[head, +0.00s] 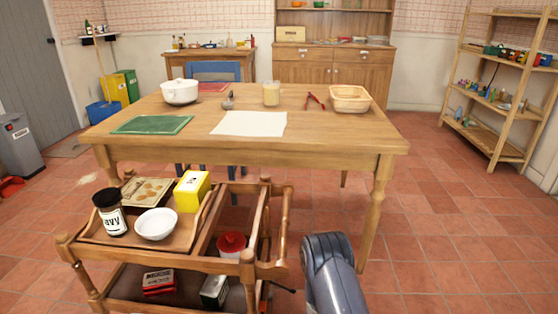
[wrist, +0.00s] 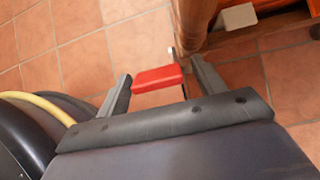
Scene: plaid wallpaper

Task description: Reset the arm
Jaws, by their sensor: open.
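My gripper (wrist: 160,70) shows in the wrist view with its two dark fingers spread wide apart. A red block-like thing (wrist: 157,79) appears between the fingers, but they do not close on it; I cannot tell how far beyond them it lies. In the head view my grey arm (head: 330,270) rises at the bottom edge, right of the wooden trolley (head: 168,262). The gripper itself cannot be made out there.
The trolley carries a tray with a jar (head: 110,214), a white bowl (head: 156,223) and a yellow box (head: 192,190). The wooden table (head: 330,146) stands behind it. Tiled floor at the right is clear up to the shelf rack (head: 497,150).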

